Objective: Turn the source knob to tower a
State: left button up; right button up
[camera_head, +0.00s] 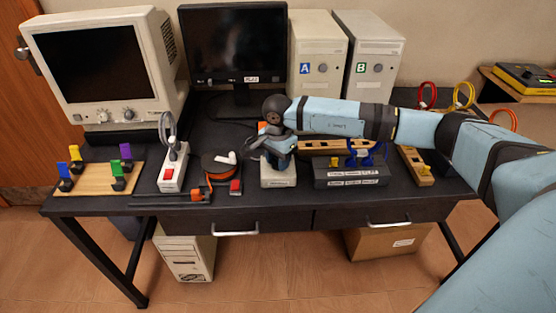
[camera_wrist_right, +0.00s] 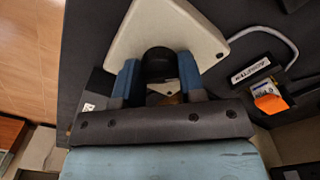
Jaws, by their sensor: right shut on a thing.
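The source knob (camera_wrist_right: 158,62) is a round black knob on a beige switch box (camera_head: 278,180). The box stands near the front middle of the desk and also shows in the wrist view (camera_wrist_right: 190,22). My right gripper (camera_head: 281,158) reaches down onto the box from above. In the wrist view its two blue fingers (camera_wrist_right: 158,80) are shut on the knob, one on each side. In the head view the gripper hides the knob, and its pointing direction cannot be read. Tower A (camera_head: 314,62), a beige computer with a blue A label, stands at the back. My left gripper is not in view.
Tower B (camera_head: 372,62) stands right of tower A. A black monitor (camera_head: 234,45) and an old beige monitor (camera_head: 105,65) stand left. A power strip (camera_head: 173,170), an orange-black reel (camera_head: 222,167) and a dark labelled block (camera_head: 352,176) flank the box closely.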

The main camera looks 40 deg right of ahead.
jog(key=o, duration=0.9)
jog(key=shift+r, duration=0.15)
notch_tip(320, 180, up, 14)
jog(key=shift+f, duration=0.2)
jog(key=shift+a, duration=0.1)
